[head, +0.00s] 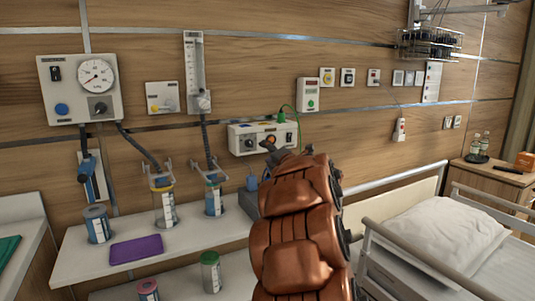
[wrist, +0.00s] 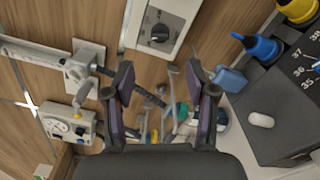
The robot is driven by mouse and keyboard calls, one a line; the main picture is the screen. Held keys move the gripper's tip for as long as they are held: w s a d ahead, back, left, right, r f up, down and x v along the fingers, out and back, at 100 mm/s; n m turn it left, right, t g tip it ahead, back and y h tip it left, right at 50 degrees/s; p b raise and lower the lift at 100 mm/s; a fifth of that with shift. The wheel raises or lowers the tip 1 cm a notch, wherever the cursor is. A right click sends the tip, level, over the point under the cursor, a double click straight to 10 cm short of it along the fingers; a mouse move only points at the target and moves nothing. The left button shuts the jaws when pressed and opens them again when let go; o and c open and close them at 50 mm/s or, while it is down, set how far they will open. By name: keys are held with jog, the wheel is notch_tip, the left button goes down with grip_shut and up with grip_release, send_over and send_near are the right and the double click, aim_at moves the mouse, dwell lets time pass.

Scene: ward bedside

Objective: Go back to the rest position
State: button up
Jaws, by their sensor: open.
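My gripper (wrist: 160,85) is open in the wrist view, its two dark fingers apart with nothing between them. Beyond the fingers are the wall and parts of the bedside equipment. In the head view my copper-coloured arm rises in the middle. The dark gripper (head: 275,150) at its far end is small and partly hidden, in front of the white wall panel (head: 245,140) with a green plug (head: 282,117). A panel with a black knob (wrist: 160,33) is at the top of the wrist view, beyond the fingertips.
A white shelf (head: 75,245) on the left carries jars and a purple mat (head: 136,249). A dark box (wrist: 265,125) with a white oval piece (wrist: 261,119) on it is right of my gripper. A bed with a pillow (head: 440,232) and a side rail (head: 420,255) is on the right.

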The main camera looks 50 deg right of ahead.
dwell(0.4)
jog(key=s+a+f+m+g+y, duration=0.1)
jog(key=s+a+f+m+g, duration=0.65)
jog(key=a, duration=0.65)
jog(key=s+a+f+m+g+y, duration=0.2)
jog(key=s+a+f+m+g, duration=0.25)
jog(key=s+a+f, duration=0.65)
jog(key=s+a+f+m+g+y, duration=0.1)
jog(key=s+a+f+m+g, duration=0.45)
jog(key=s+a, duration=0.75)
jog(key=s+a+f+m+g+y, duration=0.1)
jog(key=s+a+f+g+y, duration=0.1)
jog(key=s+a, duration=0.65)
jog(key=s+a+p+v, duration=0.1)
jog(key=p+v, duration=0.6)
jog(key=v, duration=0.1)
jog(key=s+a+p+v, duration=0.1)
jog(key=p+v, duration=0.7)
jog(key=v, duration=0.1)
jog(key=shift+a+r+t+p, duration=0.25)
jog(key=shift+r+t+p, duration=0.1)
jog(key=shift+r, duration=0.1)
